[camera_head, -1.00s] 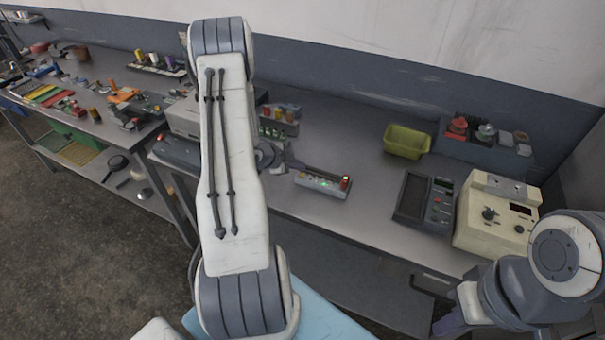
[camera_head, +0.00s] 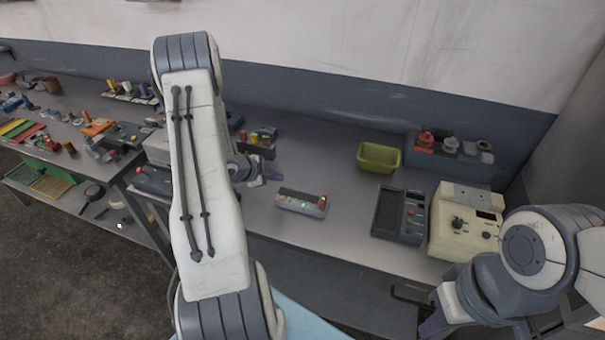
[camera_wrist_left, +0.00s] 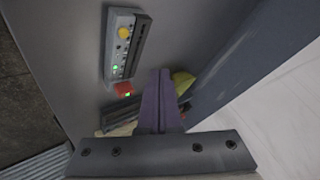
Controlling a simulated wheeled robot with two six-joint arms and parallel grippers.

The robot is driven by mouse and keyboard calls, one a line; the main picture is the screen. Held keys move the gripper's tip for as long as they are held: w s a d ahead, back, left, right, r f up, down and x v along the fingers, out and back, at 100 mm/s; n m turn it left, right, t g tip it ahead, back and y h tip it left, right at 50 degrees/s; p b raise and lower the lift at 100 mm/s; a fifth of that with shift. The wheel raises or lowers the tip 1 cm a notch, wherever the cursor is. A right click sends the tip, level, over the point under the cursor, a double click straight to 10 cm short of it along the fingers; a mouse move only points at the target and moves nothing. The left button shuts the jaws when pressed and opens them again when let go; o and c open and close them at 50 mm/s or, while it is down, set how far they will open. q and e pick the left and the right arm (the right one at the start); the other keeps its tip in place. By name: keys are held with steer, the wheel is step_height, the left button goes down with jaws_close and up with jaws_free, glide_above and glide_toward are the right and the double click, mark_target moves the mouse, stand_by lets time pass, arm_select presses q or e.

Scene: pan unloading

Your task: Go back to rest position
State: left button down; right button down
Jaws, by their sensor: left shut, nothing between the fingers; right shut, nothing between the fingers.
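My left arm comes in from the left and crosses the bench. Its left gripper (camera_head: 268,176) is above the bench, just behind and left of the small box with lit buttons (camera_head: 301,202), apart from it. In the left wrist view its purple fingers (camera_wrist_left: 158,100) are pressed together with nothing between them. That view also shows the box (camera_wrist_left: 124,45) to the left of the fingers. My right gripper (camera_head: 432,325) is low at the bottom right, in front of the bench edge. It is shut and empty, and partly hidden by its own wrist.
The box lies on the grey bench (camera_head: 345,225). A yellow-green bin (camera_head: 379,157), a dark meter (camera_head: 399,214) and a cream instrument (camera_head: 464,228) stand to its right.

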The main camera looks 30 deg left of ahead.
arm_select(q)
steer(key=w+d+r+g+y+b, duration=0.1)
steer(key=w+d+r, duration=0.1)
steer(key=d, duration=0.2)
steer(key=w+d+r+y+b, duration=0.1)
steer(key=w+d+r+b, duration=0.1)
steer(key=w+d, duration=0.15)
steer(key=s+d+r+n+g+b, duration=0.1)
steer(key=s+d+r, duration=0.1)
steer(key=d, duration=0.5)
steer(key=s+d+r+n+g+b, duration=0.1)
steer(key=s+d+r, duration=0.1)
steer(key=d, duration=0.5)
steer(key=s+d+g+b, duration=0.1)
steer(key=s+d+g, duration=0.1)
steer(key=s+d, duration=0.3)
steer(key=s+d+r+n+g+b, duration=0.1)
steer(key=s+d, duration=0.5)
steer(key=s, duration=0.7)
steer(key=s+d+r+n+g+h+b, duration=0.1)
steer(key=s+d+g+b, duration=0.1)
steer(key=s+d, duration=0.4)
steer(key=s+g, duration=0.1)
steer(key=s, duration=0.3)
steer(key=shift+s, duration=0.1)
